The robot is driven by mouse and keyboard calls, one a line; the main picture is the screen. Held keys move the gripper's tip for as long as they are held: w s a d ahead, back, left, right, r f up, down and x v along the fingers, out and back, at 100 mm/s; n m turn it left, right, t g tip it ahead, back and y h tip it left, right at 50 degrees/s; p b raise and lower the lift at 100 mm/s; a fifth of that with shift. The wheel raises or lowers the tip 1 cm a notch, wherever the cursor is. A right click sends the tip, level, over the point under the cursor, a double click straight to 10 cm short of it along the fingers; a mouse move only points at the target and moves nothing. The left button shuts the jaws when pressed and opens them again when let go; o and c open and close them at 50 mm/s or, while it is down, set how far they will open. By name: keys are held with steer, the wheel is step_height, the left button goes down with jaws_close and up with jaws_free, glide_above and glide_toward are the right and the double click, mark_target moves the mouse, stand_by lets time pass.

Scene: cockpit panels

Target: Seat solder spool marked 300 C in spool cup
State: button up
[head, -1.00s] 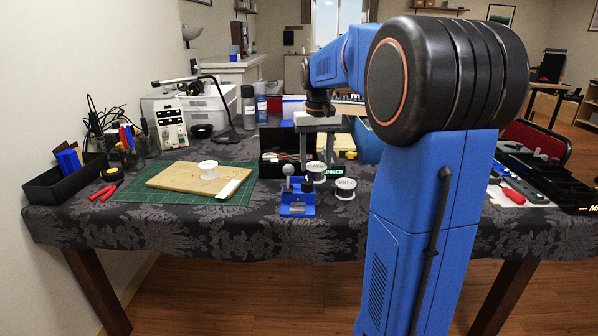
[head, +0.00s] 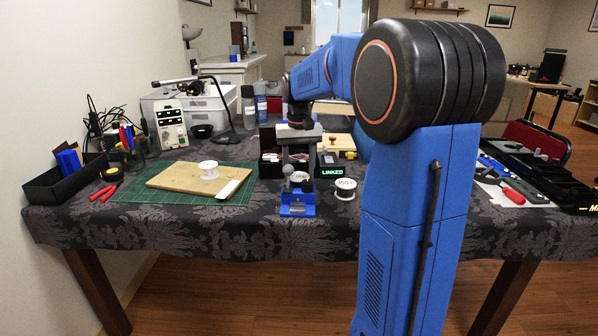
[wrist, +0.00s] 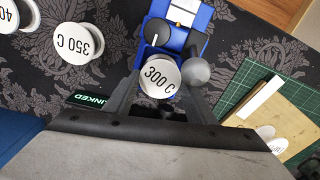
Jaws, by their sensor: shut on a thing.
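My gripper (wrist: 160,95) is shut on the white solder spool marked 300 C (wrist: 158,76), whose label faces the wrist camera. In the head view my gripper (head: 299,160) points down over the table, just behind a blue stand (head: 297,205). In the wrist view the stand (wrist: 192,14) lies just beyond the held spool and carries a round black part (wrist: 155,31) and a grey ball (wrist: 196,72). A white flanged piece (head: 208,169) sits on the wooden board (head: 170,178). I cannot tell for certain which part is the spool cup.
A spool marked 350 C (wrist: 76,43) stands beside the held one, with another spool (wrist: 12,16) farther left. A LINKED sign (head: 333,171) stands close by. The green mat (head: 130,192) and board lie left of the stand. Bare cloth shows in front.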

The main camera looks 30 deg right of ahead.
mark_target(299, 176)
steer(key=o, duration=1.3)
steer(key=shift+f, duration=0.1)
step_height(299, 176, up, 12)
steer(key=s+a+f+n+t, duration=0.1)
steer(key=s+a, duration=0.5)
steer(key=s, duration=0.1)
steer(key=s+a+f+n+t, duration=0.1)
steer(key=s+a+f+t, duration=0.1)
steer(key=s+a+f, duration=0.3)
steer(key=s+a+f+n+t, duration=0.1)
steer(key=s+a+f, duration=0.4)
steer(key=s+f, duration=0.8)
steer(key=s+n, duration=0.1)
steer(key=s, duration=0.4)
steer(key=shift+s+n+t, duration=0.3)
steer(key=shift+t, duration=0.1)
steer(key=shift+r, duration=0.1)
